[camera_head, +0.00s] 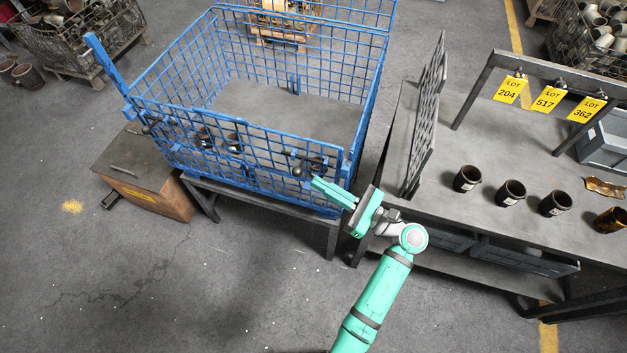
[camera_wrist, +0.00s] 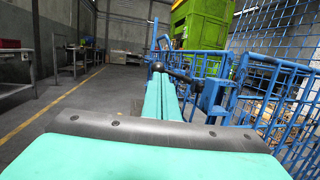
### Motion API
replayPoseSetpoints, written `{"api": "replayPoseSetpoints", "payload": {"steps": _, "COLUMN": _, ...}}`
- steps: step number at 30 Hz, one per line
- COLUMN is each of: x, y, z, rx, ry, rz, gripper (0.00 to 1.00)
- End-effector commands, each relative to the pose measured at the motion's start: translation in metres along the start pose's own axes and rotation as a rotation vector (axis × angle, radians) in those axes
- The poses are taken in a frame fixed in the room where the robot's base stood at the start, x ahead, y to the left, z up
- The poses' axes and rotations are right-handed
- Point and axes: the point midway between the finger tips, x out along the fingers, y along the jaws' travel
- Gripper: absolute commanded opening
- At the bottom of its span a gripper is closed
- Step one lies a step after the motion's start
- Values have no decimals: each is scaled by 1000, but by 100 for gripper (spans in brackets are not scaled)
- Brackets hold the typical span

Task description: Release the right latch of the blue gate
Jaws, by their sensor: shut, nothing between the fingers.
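The blue gate (camera_head: 250,155) is the mesh front of a blue wire crate and stands upright. Its right latch (camera_head: 312,160) is a dark bar with a round knob near the gate's right end. In the wrist view the latch (camera_wrist: 182,76) and its knob (camera_wrist: 157,67) show just beyond my fingertips. The left latch (camera_head: 150,125) is at the gate's other end. My gripper (camera_head: 316,183) is shut and empty, its teal fingers pointing at the right latch from the front right. Whether the fingertips touch the knob I cannot tell. The fingers also show in the wrist view (camera_wrist: 160,85).
The crate stands on a dark stand (camera_head: 262,204). To the right is a workbench (camera_head: 480,215) with several dark cups and an upright perforated panel (camera_head: 427,115) near my wrist. A wooden box (camera_head: 145,175) sits at left. The floor in front is clear.

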Motion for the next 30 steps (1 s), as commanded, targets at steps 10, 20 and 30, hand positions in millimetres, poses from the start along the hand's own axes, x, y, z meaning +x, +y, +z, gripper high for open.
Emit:
{"api": "replayPoseSetpoints", "payload": {"steps": 10, "x": -72, "y": -3, "z": 0, "rx": -1, "ry": -1, "rz": -3, "gripper": 0}}
{"api": "replayPoseSetpoints", "payload": {"steps": 20, "x": -106, "y": -3, "z": 0, "rx": -1, "ry": -1, "rz": -2, "gripper": 0}}
{"api": "replayPoseSetpoints", "payload": {"steps": 30, "x": -109, "y": -3, "z": 1, "rx": -1, "ry": -1, "rz": -5, "gripper": 0}}
